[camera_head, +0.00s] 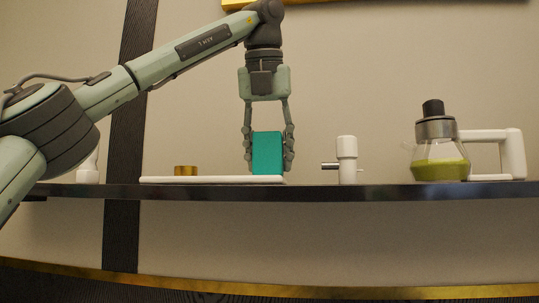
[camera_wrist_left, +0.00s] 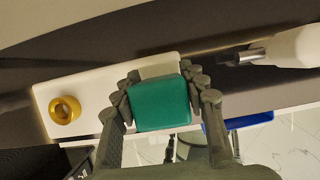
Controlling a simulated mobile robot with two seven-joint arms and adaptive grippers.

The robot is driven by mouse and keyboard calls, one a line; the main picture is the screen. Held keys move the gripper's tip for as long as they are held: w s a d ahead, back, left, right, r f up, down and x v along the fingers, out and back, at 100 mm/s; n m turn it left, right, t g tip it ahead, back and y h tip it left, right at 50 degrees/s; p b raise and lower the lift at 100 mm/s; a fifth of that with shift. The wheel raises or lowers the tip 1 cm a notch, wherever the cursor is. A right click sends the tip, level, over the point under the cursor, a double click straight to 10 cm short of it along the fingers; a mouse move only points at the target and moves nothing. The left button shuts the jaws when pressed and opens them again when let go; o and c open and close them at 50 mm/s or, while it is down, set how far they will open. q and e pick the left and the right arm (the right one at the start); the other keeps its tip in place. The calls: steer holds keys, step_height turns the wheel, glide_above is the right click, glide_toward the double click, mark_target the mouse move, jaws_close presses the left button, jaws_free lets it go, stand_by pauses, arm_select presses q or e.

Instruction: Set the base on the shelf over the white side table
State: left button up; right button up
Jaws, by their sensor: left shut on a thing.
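My left gripper (camera_head: 269,160) points down with its fingers shut on the sides of a teal block (camera_head: 267,153). The block is upright over the right end of a flat white tray (camera_head: 215,180) on the dark shelf (camera_head: 310,191). I cannot tell whether its bottom touches the tray. In the left wrist view, the teal block (camera_wrist_left: 160,103) fills the space between the fingers (camera_wrist_left: 161,93). The white tray (camera_wrist_left: 88,87) shows behind it. Nothing is clearly recognisable as the base or the white side table. My right gripper is not in view.
A gold ring (camera_head: 186,170) sits on the tray's left part. Right of the tray stand a white tap-like fitting (camera_head: 346,156) and a glass jug with green liquid (camera_head: 440,160). A blue object (camera_wrist_left: 240,121) lies lower in the wrist view.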

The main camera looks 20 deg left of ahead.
arm_select(q)
steer(key=o, duration=1.3)
steer(key=shift+r, duration=0.1)
steer(key=shift+v, duration=3.7)
